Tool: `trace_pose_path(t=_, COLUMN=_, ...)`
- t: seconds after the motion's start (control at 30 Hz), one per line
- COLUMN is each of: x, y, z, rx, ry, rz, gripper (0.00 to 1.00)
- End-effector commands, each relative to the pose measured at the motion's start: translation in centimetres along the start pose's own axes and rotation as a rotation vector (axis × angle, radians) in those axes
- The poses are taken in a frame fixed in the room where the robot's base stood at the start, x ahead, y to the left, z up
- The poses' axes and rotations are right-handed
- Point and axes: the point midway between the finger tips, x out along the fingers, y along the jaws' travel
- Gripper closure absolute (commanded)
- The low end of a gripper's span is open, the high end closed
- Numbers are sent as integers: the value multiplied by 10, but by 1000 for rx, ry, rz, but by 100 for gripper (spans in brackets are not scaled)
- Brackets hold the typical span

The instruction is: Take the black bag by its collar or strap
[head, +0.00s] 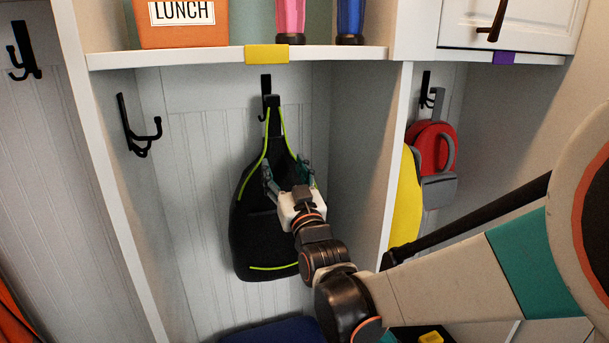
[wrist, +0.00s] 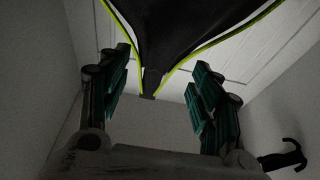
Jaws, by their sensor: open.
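The black bag (head: 263,235) with lime-green piping hangs from a black hook (head: 266,88) on the back wall of the middle cubby. Its strap (head: 274,118) narrows upward to the hook. In the wrist view the bag's dark body (wrist: 180,25) fills the top and tapers to its narrow collar (wrist: 152,82). My gripper (head: 288,168) is in front of the bag's upper part and hides some of it. In the wrist view my gripper's green-padded fingers (wrist: 157,88) are open, one on each side of the collar, with gaps to both sides.
A shelf (head: 190,57) above holds an orange LUNCH box (head: 182,22) and pink (head: 290,18) and blue bottles (head: 349,20). An empty hook (head: 138,127) is on the cubby's left wall. A divider (head: 385,170) separates the right cubby with a red bag (head: 428,145).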

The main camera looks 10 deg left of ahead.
Motion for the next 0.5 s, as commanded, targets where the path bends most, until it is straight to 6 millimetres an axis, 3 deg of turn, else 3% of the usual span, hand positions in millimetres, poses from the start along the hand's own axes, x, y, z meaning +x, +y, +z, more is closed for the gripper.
trace_pose_path(t=0.5, x=66, y=1, z=0, rx=2, ry=-1, rz=1, gripper=42)
